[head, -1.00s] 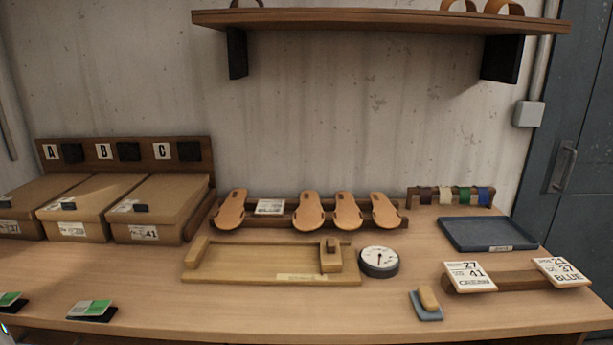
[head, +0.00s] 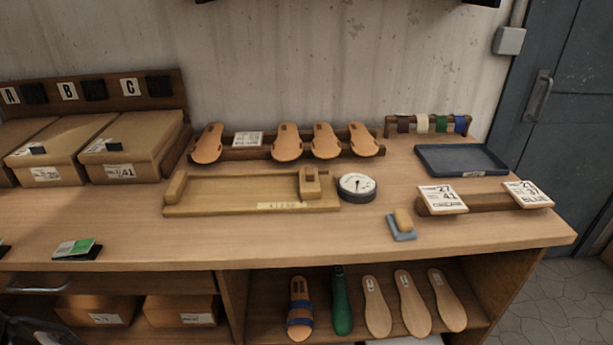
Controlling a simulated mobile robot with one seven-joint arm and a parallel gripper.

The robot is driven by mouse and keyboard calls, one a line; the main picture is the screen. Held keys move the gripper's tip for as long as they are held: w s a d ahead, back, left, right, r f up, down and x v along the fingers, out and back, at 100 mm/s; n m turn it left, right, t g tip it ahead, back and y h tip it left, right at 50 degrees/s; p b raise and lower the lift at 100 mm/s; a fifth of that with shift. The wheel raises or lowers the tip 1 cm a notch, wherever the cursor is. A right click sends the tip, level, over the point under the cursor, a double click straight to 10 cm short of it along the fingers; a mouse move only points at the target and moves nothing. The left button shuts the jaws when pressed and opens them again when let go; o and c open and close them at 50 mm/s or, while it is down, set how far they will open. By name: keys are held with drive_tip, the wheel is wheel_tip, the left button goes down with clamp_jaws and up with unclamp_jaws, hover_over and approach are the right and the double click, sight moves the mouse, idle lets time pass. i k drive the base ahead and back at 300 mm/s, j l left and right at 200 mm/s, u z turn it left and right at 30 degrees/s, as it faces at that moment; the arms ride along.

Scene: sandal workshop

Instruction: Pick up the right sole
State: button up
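Several tan soles lean on a wooden rack at the back of the bench: one at the left (head: 208,143), then a gap with a small card (head: 248,139), then three together (head: 287,142), (head: 325,141), (head: 363,140). On the shelf under the bench stand three longer tan soles (head: 376,306), (head: 412,304), (head: 447,300), a green sole-shaped piece (head: 341,300) and a sandal with blue straps (head: 299,312). The pictures do not settle which one is the right sole. My gripper is not identifiable in view; a dark shape cuts into the bottom left corner.
A wooden measuring board (head: 240,190), round dial (head: 357,187), blue tray (head: 460,160), small block on a blue pad (head: 402,223) and two cards on a wooden holder (head: 482,201) occupy the bench. Lidded boxes (head: 130,150) stand left. The bench's front strip is mostly clear.

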sight(208, 148)
drive_tip(key=i+j, duration=0.1)
drive_tip(key=j, duration=0.55)
drive_tip(key=i+j, duration=0.1)
drive_tip(key=j, duration=0.5)
drive_tip(key=i, duration=0.45)
